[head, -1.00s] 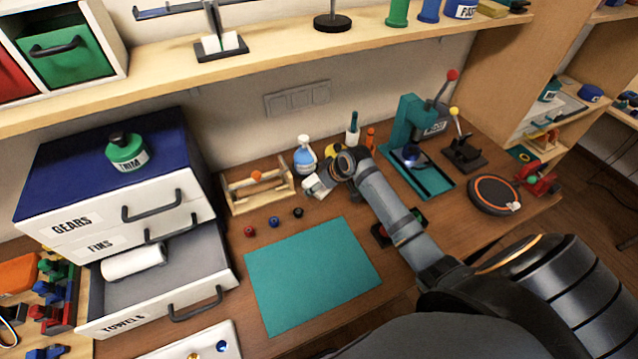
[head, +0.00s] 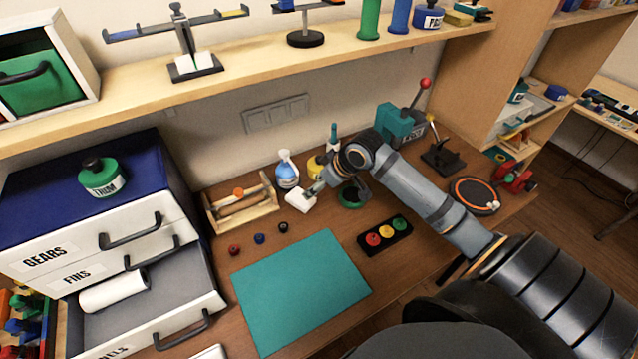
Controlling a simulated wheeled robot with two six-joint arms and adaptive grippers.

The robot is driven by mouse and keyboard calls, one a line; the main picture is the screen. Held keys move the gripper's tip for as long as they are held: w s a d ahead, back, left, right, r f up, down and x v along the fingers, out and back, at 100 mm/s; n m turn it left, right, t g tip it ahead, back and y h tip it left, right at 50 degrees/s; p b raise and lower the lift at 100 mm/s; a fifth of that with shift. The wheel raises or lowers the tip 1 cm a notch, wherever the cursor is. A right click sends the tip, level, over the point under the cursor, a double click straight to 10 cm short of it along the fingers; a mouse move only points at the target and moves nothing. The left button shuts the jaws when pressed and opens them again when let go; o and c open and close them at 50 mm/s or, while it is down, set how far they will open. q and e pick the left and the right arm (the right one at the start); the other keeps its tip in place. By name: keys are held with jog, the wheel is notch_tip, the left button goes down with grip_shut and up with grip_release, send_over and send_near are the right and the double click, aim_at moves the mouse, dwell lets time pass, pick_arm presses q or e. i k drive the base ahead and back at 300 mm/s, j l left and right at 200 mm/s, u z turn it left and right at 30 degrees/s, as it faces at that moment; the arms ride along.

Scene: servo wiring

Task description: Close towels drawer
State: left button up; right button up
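The towels drawer (head: 132,338) is the lowest drawer of the blue-topped cabinet (head: 85,170) at left. It is pulled out, with a white roll (head: 113,291) inside at its left. Its label is partly cut off by the picture's lower edge. A dark handle (head: 182,330) is on its front. The GEARS drawer (head: 100,240) and FINS drawer (head: 95,272) above it are shut. My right gripper (head: 314,188) is beyond the teal mat, right of the drawer and well apart from it, beside a small white object (head: 300,201). Its finger opening is unclear. My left gripper is out of view.
The teal mat (head: 300,290) lies right of the drawer. A wooden rack (head: 240,205), small knobs (head: 259,239), a spray bottle (head: 287,172) and a three-button box (head: 385,234) stand around it. A shelf (head: 240,75) runs above.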

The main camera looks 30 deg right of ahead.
aim_at(182, 291)
jog(key=k+l, duration=0.25)
jog(key=k, duration=0.2)
jog(key=k+l, duration=0.25)
jog(key=k, duration=0.25)
jog(key=k+l, duration=0.25)
jog(key=k, duration=0.2)
